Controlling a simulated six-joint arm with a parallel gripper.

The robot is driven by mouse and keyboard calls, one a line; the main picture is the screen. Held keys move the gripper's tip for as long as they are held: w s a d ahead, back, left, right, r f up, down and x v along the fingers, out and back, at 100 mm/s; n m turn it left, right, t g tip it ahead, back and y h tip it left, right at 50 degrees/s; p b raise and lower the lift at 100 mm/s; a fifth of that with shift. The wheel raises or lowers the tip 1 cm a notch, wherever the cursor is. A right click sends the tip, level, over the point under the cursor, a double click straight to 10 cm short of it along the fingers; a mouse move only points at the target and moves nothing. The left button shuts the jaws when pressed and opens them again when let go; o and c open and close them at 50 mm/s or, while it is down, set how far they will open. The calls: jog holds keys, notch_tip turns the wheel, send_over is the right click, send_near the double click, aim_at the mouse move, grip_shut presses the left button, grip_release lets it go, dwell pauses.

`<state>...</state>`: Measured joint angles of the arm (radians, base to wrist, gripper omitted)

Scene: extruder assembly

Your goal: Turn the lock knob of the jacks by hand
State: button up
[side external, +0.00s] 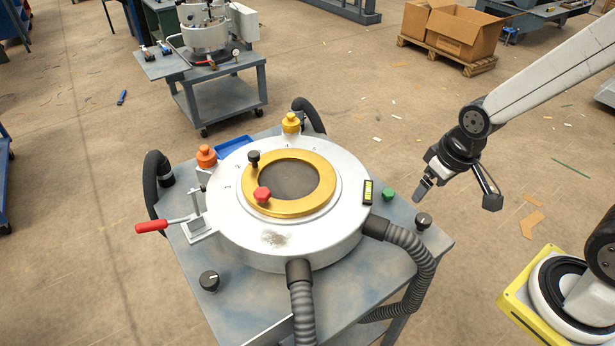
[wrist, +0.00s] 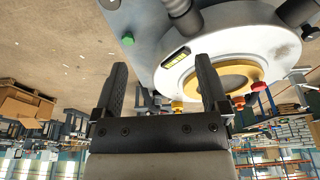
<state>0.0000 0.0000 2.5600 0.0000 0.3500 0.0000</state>
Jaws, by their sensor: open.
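The round silver extruder unit (side external: 330,243) with a gold ring (side external: 302,208) sits on a grey cart. Around it are a red knob (side external: 262,195), a black knob (side external: 253,158), an orange knob (side external: 206,157), a yellow knob (side external: 290,123) and a green knob (side external: 388,194). Black dials sit at the cart's right corner (side external: 423,221) and front left (side external: 209,281). I cannot tell which is the jacks' lock knob. My gripper (side external: 456,200) is open and empty, above and right of the cart, apart from every knob. In the wrist view my gripper (wrist: 161,63) has nothing between its fingers.
A red-handled lever clamp (side external: 152,227) sticks out at the left. Corrugated hoses (side external: 412,262) curve over the cart's right and front. A yellow-edged base (side external: 520,310) stands at lower right. A second cart (side external: 215,95) and cardboard boxes (side external: 465,33) stand behind. Floor between is mostly open.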

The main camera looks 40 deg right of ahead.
jog(key=shift+c, duration=0.2)
jog(key=shift+c, duration=0.8)
jog(key=n+g, duration=0.3)
jog(key=n, duration=1.5)
send_over(389, 192)
jog(key=shift+f, duration=6.55)
jog(key=shift+a+f, duration=0.1)
jog(key=shift+f, duration=0.1)
jog(key=shift+f, duration=3.8)
